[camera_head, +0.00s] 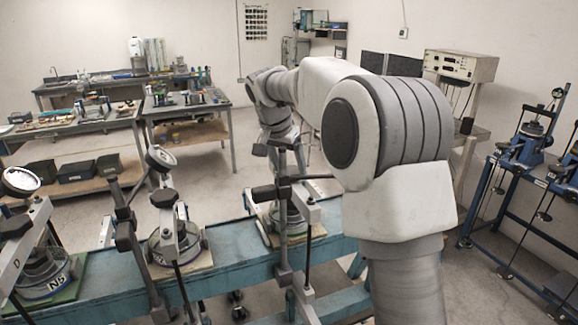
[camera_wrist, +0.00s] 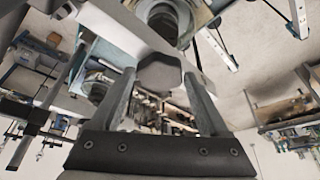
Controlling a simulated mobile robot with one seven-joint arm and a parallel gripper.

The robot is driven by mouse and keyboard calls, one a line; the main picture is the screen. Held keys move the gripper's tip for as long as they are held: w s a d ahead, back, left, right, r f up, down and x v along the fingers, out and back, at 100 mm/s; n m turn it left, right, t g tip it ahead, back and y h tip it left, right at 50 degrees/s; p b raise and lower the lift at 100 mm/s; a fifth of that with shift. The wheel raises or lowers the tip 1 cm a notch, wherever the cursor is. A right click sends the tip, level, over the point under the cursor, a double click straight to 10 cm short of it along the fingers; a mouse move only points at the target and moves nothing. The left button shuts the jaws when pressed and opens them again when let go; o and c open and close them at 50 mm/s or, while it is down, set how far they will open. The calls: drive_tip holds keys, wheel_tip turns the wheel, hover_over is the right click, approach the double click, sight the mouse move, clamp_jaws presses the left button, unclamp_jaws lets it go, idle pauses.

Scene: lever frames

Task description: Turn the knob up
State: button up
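My gripper (camera_wrist: 159,75) is open, with one grey finger on each side of the knob and a small gap visible at both sides. I cannot tell how deep the knob sits between the fingertips. In the head view my white and grey arm reaches over the lever frame (camera_head: 284,220) at the middle of the blue bench. A dark knob (camera_head: 264,193) shows on that frame. My fingers are not clear in the head view.
The blue bench (camera_head: 225,262) carries more lever frames, one left of centre (camera_head: 178,244) and one at the far left (camera_head: 42,272), with upright posts between. A blue rack (camera_head: 520,185) stands at the right. Worktables (camera_head: 185,108) stand behind, with open floor between.

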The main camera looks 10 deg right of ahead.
drive_tip(key=c, duration=0.9)
drive_tip(key=shift+n+b, duration=0.35)
drive_tip(key=shift+n, duration=0.45)
drive_tip(key=o, duration=1.3)
drive_tip(key=shift+o, duration=0.2)
drive_tip(key=v, duration=1.7)
drive_tip(key=shift+s+d+r, duration=0.2)
drive_tip(key=shift+s+d, duration=0.1)
drive_tip(key=shift+s, duration=0.1)
